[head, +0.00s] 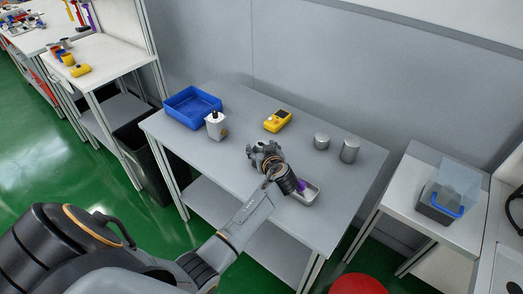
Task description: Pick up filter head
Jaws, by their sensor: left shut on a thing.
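My left gripper (263,153) is over the middle of the grey table (215,165), its arm reaching in from the lower left. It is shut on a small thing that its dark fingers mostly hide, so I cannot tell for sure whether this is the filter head. A white container with a black top (215,125) stands upright to the left of the gripper, apart from it. Two grey cylinders, a short one (321,141) and a taller one (349,151), stand to the right. My right gripper is not in view.
A blue tray (180,122) is at the back left and a yellow device (277,121) at the back. A pale tray (308,194) with something purple lies beside my left wrist. A clear bin (447,200) stands on the right-hand table. The table's front left is clear.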

